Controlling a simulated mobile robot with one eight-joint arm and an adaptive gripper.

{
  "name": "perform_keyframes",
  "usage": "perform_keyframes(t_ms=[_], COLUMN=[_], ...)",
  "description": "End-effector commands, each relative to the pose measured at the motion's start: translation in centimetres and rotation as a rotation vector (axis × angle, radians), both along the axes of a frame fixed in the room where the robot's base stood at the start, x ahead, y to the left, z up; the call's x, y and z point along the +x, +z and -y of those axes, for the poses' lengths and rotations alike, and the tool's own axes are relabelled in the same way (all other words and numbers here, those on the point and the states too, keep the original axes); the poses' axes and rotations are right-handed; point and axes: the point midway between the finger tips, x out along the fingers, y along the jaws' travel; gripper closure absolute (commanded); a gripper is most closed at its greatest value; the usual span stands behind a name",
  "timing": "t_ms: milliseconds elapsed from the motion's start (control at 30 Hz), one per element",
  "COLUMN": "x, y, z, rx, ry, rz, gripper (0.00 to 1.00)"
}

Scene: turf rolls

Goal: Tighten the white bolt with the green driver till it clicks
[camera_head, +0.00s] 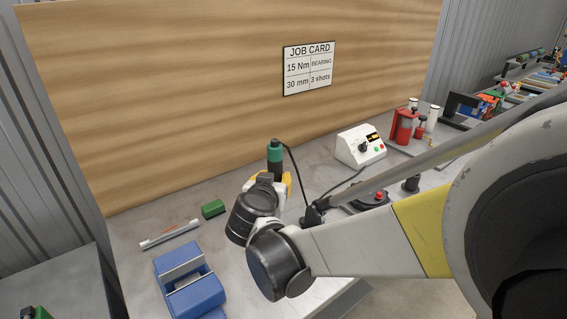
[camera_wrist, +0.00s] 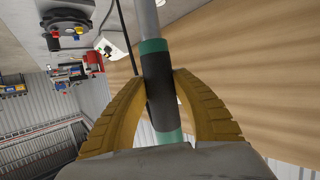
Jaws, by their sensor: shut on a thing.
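The green driver (camera_head: 275,153) stands about upright over the bench, with a black cable at its top. My gripper (camera_head: 273,178) is shut on it. In the wrist view the yellow fingers of my gripper (camera_wrist: 161,88) press on both sides of the driver's black grip band (camera_wrist: 159,92), with green (camera_wrist: 153,46) above and below it. A grey shaft (camera_wrist: 148,18) runs on from the green part to the picture's top edge. I cannot pick out the white bolt in either view; the driver's lower end in the head view is hidden behind my wrist.
A white control box (camera_head: 360,147) with a knob stands right of the driver. A black round unit with a red button (camera_head: 379,196) is nearer. Red containers (camera_head: 404,127) stand further right. A green block (camera_head: 213,209), a thin rod (camera_head: 170,235) and a blue holder (camera_head: 188,280) lie left.

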Motion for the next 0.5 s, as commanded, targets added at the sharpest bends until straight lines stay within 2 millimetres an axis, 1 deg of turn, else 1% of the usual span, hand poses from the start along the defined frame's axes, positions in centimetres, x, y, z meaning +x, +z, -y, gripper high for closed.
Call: perform_keyframes(t_ms=[267,500], x=[0.0,0.0], y=[-1.6,-3.7], z=[0.0,0.0], rx=[-0.001,-0.001], ry=[0.000,0.000], rz=[0.001,0.001], gripper=[1.00,1.00])
